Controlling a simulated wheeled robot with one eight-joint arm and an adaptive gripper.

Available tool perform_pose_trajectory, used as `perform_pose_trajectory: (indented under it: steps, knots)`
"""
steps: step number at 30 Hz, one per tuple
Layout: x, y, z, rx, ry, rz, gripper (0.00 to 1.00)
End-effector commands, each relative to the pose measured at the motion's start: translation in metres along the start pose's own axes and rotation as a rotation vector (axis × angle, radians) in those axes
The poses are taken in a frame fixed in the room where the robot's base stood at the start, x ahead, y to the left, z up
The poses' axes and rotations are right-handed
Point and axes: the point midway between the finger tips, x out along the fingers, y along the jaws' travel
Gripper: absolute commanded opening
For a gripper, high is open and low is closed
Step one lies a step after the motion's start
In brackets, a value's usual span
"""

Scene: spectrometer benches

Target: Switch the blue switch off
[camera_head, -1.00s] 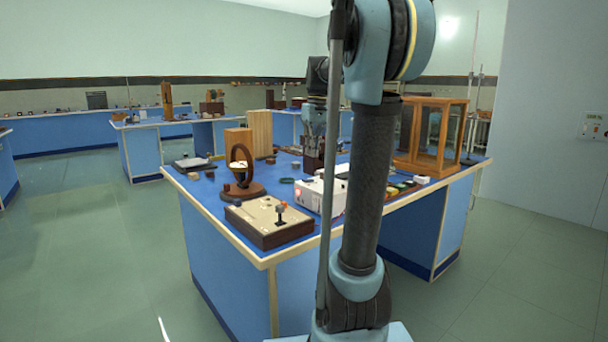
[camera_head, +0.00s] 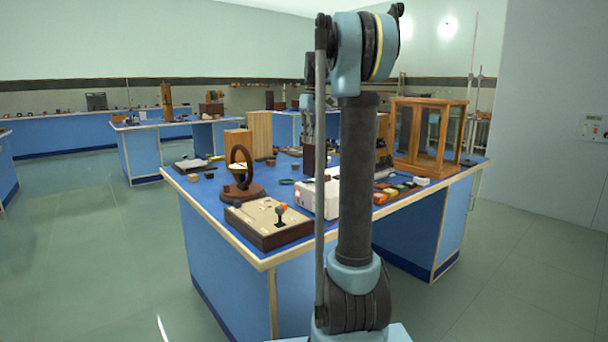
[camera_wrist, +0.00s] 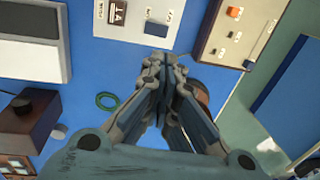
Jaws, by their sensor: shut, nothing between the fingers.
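A white box (camera_head: 325,202) stands near the front of the blue bench. In the wrist view the white box (camera_wrist: 128,10) is at the top edge, with a blue rocker switch (camera_wrist: 157,27) and a small dark meter on it. Whether the switch is on or off is too small to tell. My gripper (camera_wrist: 163,64) is shut and empty, its tips showing just below the switch in the wrist view; their height above the bench is unclear. In the head view my arm hides part of the box, and the gripper is partly hidden behind the arm.
A round wooden-based instrument (camera_head: 240,189), a green ring (camera_wrist: 107,101) and a glass-sided wooden case (camera_head: 430,158) share the bench. Bare blue surface lies around the ring.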

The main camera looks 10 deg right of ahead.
Motion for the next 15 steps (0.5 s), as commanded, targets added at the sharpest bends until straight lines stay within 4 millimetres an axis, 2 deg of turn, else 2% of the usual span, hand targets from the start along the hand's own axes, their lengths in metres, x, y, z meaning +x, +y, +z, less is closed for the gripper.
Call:
perform_pose_trajectory:
  steps: [5, 15]
  knots:
    - [0.008, 0.0, 0.0, 0.0, 0.0, 0.0, 0.0]
    - [0.062, 0.0, 0.0, 0.001, 0.0, 0.0, 0.0]
